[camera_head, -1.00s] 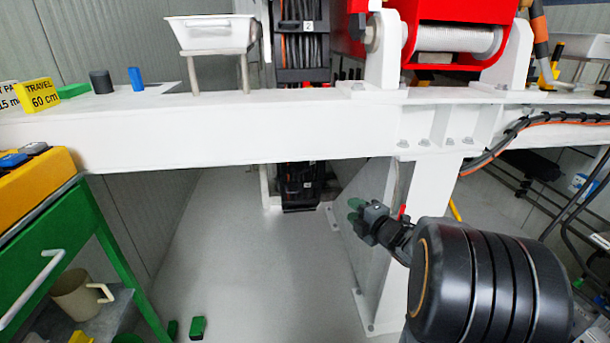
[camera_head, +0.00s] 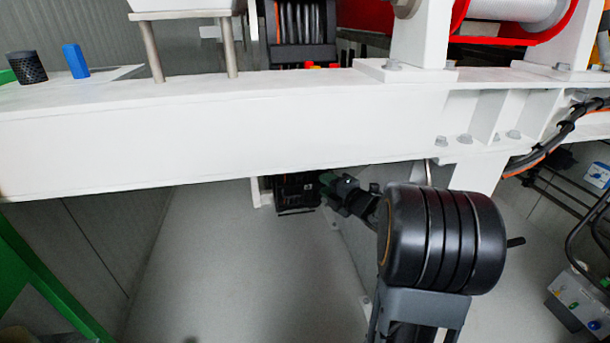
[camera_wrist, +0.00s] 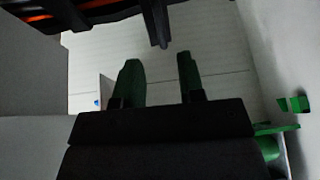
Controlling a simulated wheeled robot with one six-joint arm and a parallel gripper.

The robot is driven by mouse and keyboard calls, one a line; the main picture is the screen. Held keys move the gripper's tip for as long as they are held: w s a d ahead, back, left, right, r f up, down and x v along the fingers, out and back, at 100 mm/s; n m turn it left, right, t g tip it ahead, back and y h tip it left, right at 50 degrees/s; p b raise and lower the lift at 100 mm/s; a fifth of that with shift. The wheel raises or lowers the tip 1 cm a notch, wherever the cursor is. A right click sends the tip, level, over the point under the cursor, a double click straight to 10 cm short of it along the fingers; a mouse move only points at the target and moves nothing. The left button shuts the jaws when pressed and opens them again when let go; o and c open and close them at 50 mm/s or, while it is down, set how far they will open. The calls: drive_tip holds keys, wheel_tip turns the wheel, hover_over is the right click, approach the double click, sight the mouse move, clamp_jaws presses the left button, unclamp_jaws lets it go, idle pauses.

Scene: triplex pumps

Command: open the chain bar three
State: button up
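My gripper (camera_wrist: 160,72) shows two green fingers in the wrist view, apart with nothing between them. A dark bar (camera_wrist: 156,24) hangs from the top of that view, just beyond the fingertips and apart from them. I cannot tell whether it is chain bar three. In the head view my gripper (camera_head: 328,182) is under the white beam, close to the lower part of a black rack (camera_head: 296,190). The rack's upper part (camera_head: 304,22) shows vertical dark strands behind the beam. No number three is readable.
The white beam (camera_head: 240,130) crosses the head view above my gripper. A white tray (camera_head: 180,5) on posts, a blue block (camera_head: 75,60) and a dark cylinder (camera_head: 27,67) stand on it. A green frame (camera_head: 45,285) is at lower left. Grey floor (camera_head: 250,290) is clear below.

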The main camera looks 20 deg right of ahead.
sight(307, 173)
drive_tip(key=b+x, duration=0.2)
drive_tip(key=x, duration=0.7)
drive_tip(key=shift+w, duration=0.3)
clamp_jaws()
